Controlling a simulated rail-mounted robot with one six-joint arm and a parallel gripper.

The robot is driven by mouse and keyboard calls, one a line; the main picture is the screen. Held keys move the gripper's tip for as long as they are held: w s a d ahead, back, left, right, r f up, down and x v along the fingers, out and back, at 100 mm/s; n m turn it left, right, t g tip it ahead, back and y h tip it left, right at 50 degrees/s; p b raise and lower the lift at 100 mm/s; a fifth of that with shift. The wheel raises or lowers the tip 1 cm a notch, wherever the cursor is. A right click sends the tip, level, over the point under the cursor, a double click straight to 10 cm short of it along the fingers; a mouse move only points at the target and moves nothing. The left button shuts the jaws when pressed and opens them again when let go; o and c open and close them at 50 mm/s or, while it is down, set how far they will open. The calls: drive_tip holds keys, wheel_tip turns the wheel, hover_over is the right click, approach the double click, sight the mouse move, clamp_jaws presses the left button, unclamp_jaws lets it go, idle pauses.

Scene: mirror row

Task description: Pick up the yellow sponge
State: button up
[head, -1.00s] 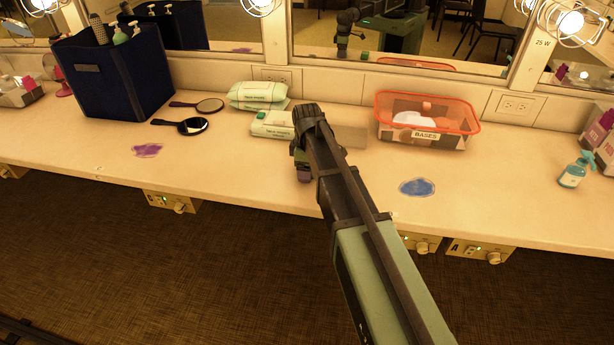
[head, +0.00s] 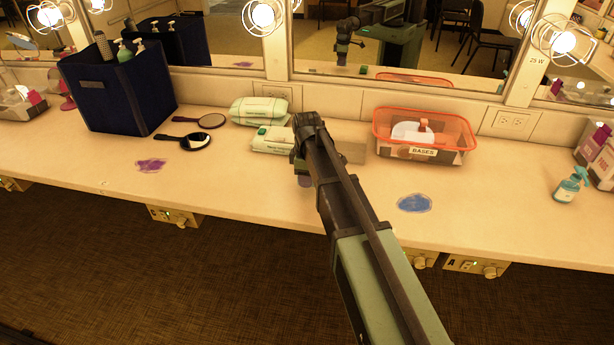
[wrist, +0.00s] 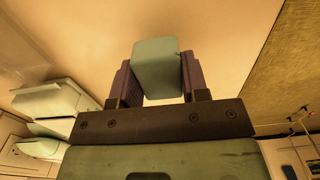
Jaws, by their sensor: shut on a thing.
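My gripper (wrist: 157,80) is shut on a pale grey-green block (wrist: 157,62), seen in the wrist view between the two purple fingers. The block has a sponge-like size and rounded edges, but it looks grey-green rather than yellow here. In the head view my gripper (head: 304,178) is over the counter, in front of and right of the wipes packs, and my arm hides most of the held block. Whether the block clears the counter is hard to tell.
The counter (head: 255,190) holds wipes packs (head: 262,110), a tan block (head: 352,151) behind my arm, an orange-rimmed bin (head: 425,150), hand mirrors (head: 190,141), a dark blue caddy (head: 115,95) and a teal spray bottle (head: 568,186). Purple and blue stains (head: 414,203) mark the top.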

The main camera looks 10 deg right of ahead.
wheel_tip(320, 180, up, 17)
drive_tip(key=p, duration=1.5)
drive_tip(key=shift+f, duration=0.1)
